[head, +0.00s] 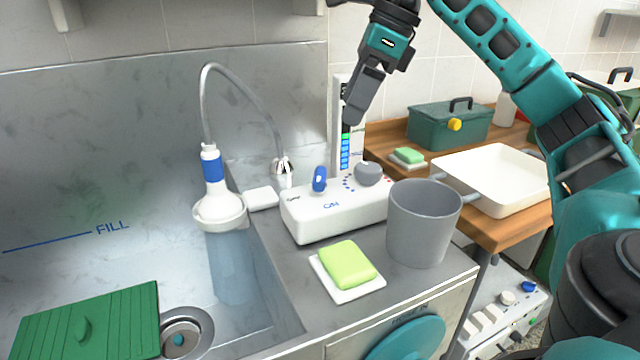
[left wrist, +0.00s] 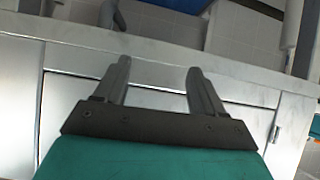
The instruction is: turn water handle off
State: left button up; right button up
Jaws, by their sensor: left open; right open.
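My right gripper (head: 347,124) hangs fingers down above and behind the box, in front of the lit level strip, apart from the handle. Its fingers overlap from this angle, with nothing seen between them. My left gripper (left wrist: 158,68) shows only in the left wrist view, open and empty before the cabinet fronts.
A grey bucket (head: 420,225) and a green soap (head: 347,264) on a white dish stand before the box. A white tray (head: 495,178) sits right.

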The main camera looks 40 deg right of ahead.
aim_at(321, 173)
jog(key=b+x, duration=0.3)
jog(key=x, duration=1)
jog(key=shift+w, duration=0.1)
jog(key=shift+c, duration=0.2)
jog(key=c, duration=1)
